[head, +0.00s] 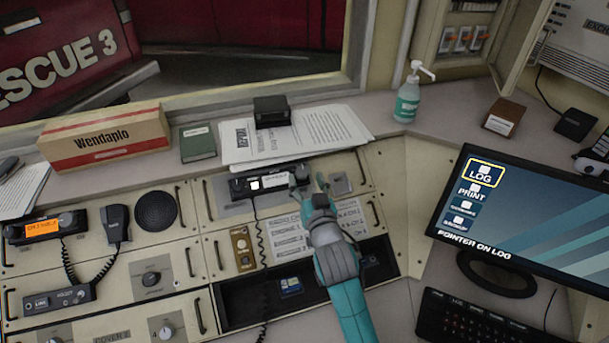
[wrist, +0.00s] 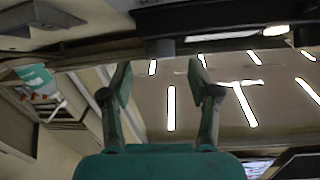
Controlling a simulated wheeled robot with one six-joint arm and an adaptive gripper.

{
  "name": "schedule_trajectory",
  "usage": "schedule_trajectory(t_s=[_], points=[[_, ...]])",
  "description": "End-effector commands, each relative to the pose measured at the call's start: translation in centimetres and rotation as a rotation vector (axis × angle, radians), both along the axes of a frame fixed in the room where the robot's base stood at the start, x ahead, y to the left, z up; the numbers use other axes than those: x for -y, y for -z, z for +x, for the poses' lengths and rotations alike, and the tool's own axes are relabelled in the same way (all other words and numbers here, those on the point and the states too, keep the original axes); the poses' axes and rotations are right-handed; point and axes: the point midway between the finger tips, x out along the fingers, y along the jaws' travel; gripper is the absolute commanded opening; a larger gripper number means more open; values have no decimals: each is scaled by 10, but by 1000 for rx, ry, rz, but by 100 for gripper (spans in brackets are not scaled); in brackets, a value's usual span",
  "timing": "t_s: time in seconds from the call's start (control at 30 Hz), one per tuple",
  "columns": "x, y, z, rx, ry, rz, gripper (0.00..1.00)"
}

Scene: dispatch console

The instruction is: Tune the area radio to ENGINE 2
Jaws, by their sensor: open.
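A black radio (head: 45,228) with a lit orange display is set in the left of the console; its text is too small to read surely. A hand microphone (head: 115,222) hangs beside it on a coiled cord. A dark unit with a handset and a small white label (head: 275,180) is in the middle panel. I cannot tell which one is the area radio. My gripper (head: 310,186) is open and empty, its fingertips just right of the handset unit. In the wrist view my gripper (wrist: 160,80) shows two spread fingers with nothing between them; a dark bar is above.
Round knobs (head: 151,278) and a speaker (head: 155,211) are on the left panels. Papers (head: 330,133), a green book (head: 198,143) and a cardboard box (head: 105,137) lie on the ledge behind. A monitor (head: 540,235) with a LOG menu and a keyboard (head: 470,318) are at right.

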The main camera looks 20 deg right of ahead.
Motion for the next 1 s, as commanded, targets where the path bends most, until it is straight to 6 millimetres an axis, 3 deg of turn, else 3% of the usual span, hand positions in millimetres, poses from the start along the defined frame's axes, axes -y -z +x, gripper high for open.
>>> schedule_trajectory(t_s=[0.2, 0.57, 0.8, 1.0], points=[[2, 0, 22, 1, 0, -1, 61], [2, 0, 26, 0, 0, -1, 61], [2, 0, 26, 0, 0, 0, 3], [2, 0, 26, 0, 3, 2, 1]])
